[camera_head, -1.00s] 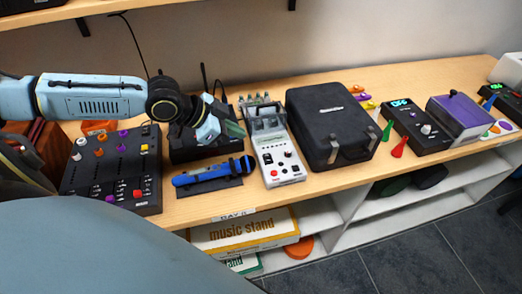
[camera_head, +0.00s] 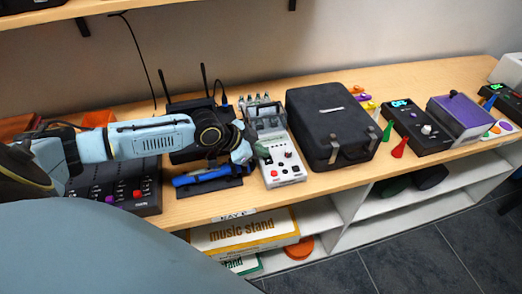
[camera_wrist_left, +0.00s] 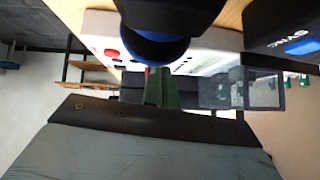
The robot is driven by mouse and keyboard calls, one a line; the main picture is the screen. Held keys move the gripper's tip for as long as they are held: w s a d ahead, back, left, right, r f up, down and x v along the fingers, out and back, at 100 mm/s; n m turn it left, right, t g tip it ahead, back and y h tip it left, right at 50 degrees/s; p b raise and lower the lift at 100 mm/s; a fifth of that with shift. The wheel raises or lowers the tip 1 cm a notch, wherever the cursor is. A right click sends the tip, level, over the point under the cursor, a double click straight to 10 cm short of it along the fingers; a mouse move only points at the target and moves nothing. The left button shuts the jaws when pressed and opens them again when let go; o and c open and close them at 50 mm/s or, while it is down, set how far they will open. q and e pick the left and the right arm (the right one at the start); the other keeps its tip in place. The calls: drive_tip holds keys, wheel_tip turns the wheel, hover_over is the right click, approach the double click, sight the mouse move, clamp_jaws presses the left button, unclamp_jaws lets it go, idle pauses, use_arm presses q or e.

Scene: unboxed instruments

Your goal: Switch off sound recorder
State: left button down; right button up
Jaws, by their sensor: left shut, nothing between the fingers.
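A pale grey device (camera_head: 283,172), which looks like the sound recorder, stands on the table in the head view. It has a red button, small dark and red controls on its front panel and a raised clear-looking part behind. My left gripper (camera_head: 262,152) is shut and empty at the left side of its control panel. In the left wrist view the green fingers (camera_wrist_left: 162,88) are together in front of the device's pale panel (camera_wrist_left: 98,28), with its red button (camera_wrist_left: 112,53) to their left. Whether the fingers touch a control is unclear. My right gripper is out of view.
A blue tool (camera_head: 190,180) lies left of the device, partly under my arm. A black antenna box (camera_head: 185,155) stands behind it and a black mixer (camera_head: 140,200) further left. A black case (camera_head: 330,115) stands close on the right.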

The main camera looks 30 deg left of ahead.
use_arm(q)
drive_tip(key=shift+f, duration=0.15)
drive_tip(key=shift+f, duration=0.2)
idle(0.3)
drive_tip(key=shift+s+d+p, duration=0.55)
drive_tip(key=shift+d+p, duration=0.05)
drive_tip(key=shift+p, duration=0.3)
drive_tip(key=shift+r, duration=0.15)
